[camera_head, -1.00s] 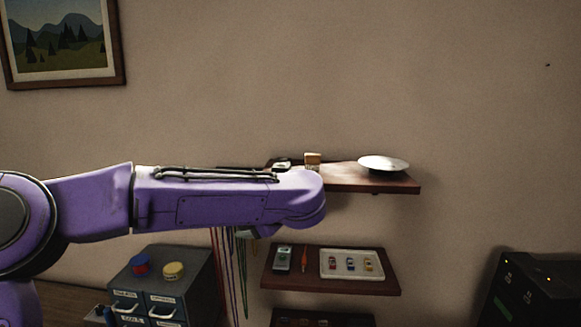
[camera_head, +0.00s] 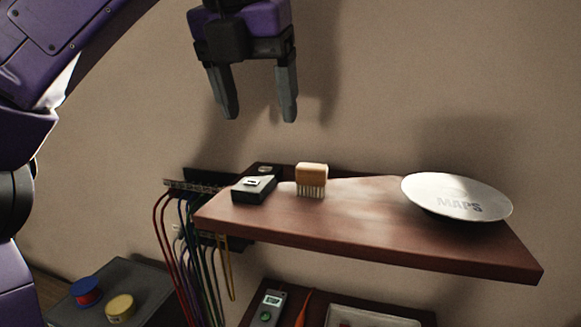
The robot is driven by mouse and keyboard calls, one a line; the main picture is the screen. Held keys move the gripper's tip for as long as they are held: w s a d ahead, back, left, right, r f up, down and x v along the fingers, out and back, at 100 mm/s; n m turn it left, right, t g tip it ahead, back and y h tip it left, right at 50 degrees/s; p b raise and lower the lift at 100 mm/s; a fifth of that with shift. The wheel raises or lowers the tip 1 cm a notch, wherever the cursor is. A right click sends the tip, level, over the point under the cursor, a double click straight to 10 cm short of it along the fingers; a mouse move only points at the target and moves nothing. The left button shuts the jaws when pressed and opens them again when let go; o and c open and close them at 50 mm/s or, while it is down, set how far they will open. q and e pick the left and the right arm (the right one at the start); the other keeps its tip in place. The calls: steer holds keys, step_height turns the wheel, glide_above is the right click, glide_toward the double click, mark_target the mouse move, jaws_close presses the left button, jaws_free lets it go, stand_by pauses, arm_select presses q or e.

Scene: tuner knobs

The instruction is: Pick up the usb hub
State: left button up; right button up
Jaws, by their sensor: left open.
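A small black box with a pale top (camera_head: 254,189) lies near the left end of the upper wooden shelf (camera_head: 370,235). It looks most like the usb hub, but I cannot read any marking on it. A second small dark item (camera_head: 265,170) lies just behind it, partly hidden. My left gripper (camera_head: 259,117) hangs above the shelf's left part, fingers pointing down, open and empty. It is apart from the box and well above it. My right gripper is not in view.
A wooden brush (camera_head: 311,174) stands right of the box. A white dish marked MAPS (camera_head: 457,196) sits at the shelf's right. Coloured cables (camera_head: 185,245) hang from a rack at the left. A lower shelf (camera_head: 340,303) holds a meter (camera_head: 267,308) and a tray.

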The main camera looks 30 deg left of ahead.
mark_target(261, 173)
arm_select(q)
steer(key=x, duration=0.1)
steer(key=b+x, duration=0.1)
steer(key=shift+s+f+b, duration=0.1)
steer(key=shift+f+b, duration=0.2)
steer(key=shift+s+a+f, duration=0.1)
steer(key=shift+s+f, duration=0.65)
steer(key=shift+s, duration=0.1)
steer(key=shift+s+a+f, duration=0.1)
steer(key=shift+s+f, duration=0.1)
steer(key=shift+f, duration=0.1)
steer(key=w+f, duration=0.2)
steer(key=f, duration=0.1)
steer(key=w+f, duration=0.2)
steer(key=shift+a, duration=0.4)
steer(key=shift+s+d+r, duration=0.1)
steer(key=shift+s, duration=0.55)
steer(key=c, duration=1.2)
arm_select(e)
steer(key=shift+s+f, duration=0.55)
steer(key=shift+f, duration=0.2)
